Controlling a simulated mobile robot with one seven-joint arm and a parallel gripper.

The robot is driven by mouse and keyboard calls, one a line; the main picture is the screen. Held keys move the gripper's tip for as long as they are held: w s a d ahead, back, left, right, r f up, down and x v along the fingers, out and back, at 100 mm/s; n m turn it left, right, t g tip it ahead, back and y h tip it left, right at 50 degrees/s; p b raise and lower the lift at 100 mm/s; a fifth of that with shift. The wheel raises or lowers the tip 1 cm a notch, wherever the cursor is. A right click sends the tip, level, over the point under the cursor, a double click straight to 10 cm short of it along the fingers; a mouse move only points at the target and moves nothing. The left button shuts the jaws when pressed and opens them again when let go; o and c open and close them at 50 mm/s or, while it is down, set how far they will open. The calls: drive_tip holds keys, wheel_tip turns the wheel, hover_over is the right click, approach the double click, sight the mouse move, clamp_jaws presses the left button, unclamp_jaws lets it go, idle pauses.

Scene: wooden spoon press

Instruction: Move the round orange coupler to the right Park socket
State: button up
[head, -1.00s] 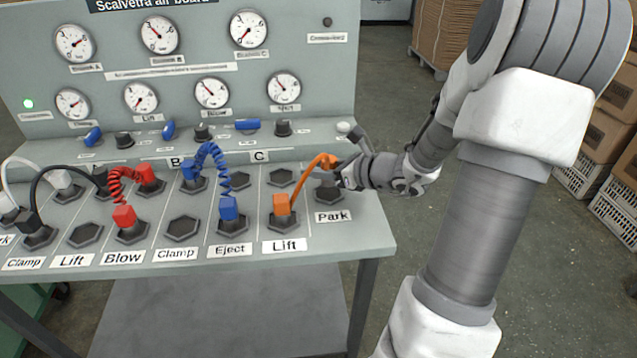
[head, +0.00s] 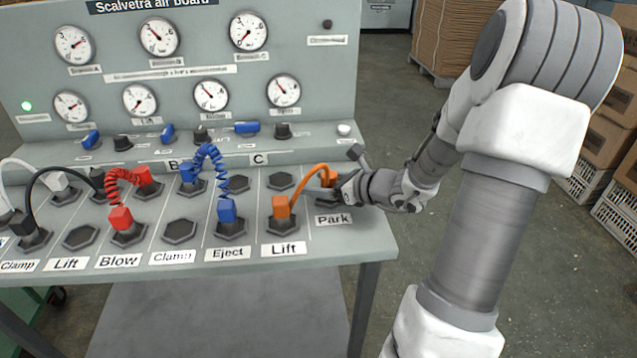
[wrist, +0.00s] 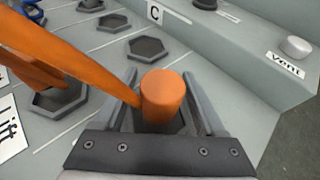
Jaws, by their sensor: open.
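The round orange coupler (wrist: 163,88) stands upright at the right Park socket (wrist: 178,122), above the Park label (head: 333,219). Whether it is fully seated cannot be told. It also shows small in the head view (head: 327,174). An orange hose (wrist: 70,55) runs from it to the square orange coupler (head: 281,206) in the Lift socket. My gripper (wrist: 160,78) is open, with one finger on each side of the round coupler and a visible gap on the right. In the head view my gripper (head: 336,188) partly hides the socket.
Empty hexagonal sockets (wrist: 147,47) lie behind and left. Red (head: 121,217) and blue (head: 227,210) couplers with coiled hoses stand further left. The Vent button (wrist: 295,46) is on the raised ledge. Floor is open right of the board.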

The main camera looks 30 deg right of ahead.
drive_tip(key=shift+r, duration=0.1)
drive_tip(key=shift+r+p, duration=0.25)
drive_tip(key=shift+p, duration=0.05)
drive_tip(key=p+v, duration=0.3)
drive_tip(key=v, duration=0.9)
drive_tip(key=shift+f, duration=0.2)
